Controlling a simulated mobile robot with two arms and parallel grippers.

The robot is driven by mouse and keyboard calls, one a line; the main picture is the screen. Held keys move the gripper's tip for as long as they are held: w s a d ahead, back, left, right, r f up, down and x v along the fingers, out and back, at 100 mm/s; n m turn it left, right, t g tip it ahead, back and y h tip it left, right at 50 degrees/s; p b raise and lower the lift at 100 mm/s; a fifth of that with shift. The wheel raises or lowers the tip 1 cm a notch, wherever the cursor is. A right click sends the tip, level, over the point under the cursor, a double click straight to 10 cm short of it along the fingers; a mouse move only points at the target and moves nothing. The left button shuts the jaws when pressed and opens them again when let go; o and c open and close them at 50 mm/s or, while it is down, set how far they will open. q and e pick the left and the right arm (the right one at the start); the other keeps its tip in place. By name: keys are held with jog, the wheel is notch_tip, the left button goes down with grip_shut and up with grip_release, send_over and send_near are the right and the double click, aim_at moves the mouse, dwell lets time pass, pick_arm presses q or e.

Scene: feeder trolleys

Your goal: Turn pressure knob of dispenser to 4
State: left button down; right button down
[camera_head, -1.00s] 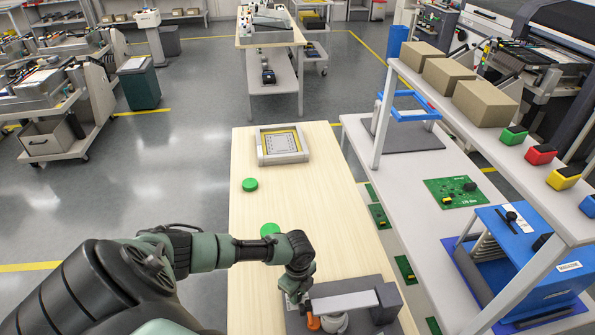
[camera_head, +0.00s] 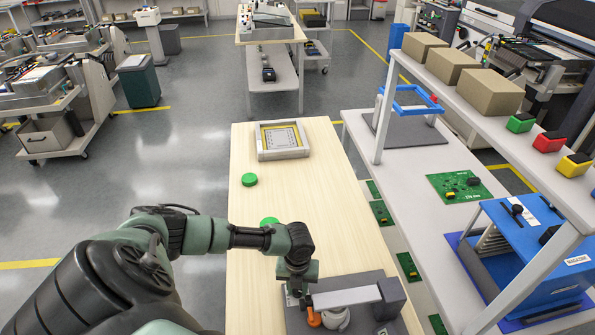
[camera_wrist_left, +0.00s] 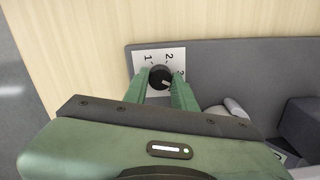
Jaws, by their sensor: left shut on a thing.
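The dispenser has a grey base (camera_head: 366,321) at the front of the wooden table, with a pale arm and an orange part. Its black pressure knob (camera_wrist_left: 159,76) sits on a white dial plate (camera_wrist_left: 147,57) in the left wrist view. The numbers 1, 2 and 3 show; the 4 is not visible. A pale mark on the knob points towards the lower right, near the right finger. My left gripper (camera_wrist_left: 160,84) is shut on the knob, one finger on each side. In the head view this gripper (camera_head: 292,297) hides most of the dial. My right gripper is not in view.
Two green discs (camera_head: 249,180) and a framed tray (camera_head: 283,141) are farther back on the wooden table (camera_head: 320,210). A side bench to the right holds a green board (camera_head: 459,187) and a blue magazine rack (camera_head: 536,245). The table's middle is clear.

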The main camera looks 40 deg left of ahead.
pick_arm(q)
jog(key=m+b, duration=0.1)
jog(key=m, duration=0.5)
jog(key=shift+m+b, duration=0.3)
dwell(0.4)
jog(key=c, duration=1.1)
grip_release()
jog(key=shift+s, duration=0.1)
jog(key=shift+c, duration=0.2)
jog(key=shift+d, duration=0.1)
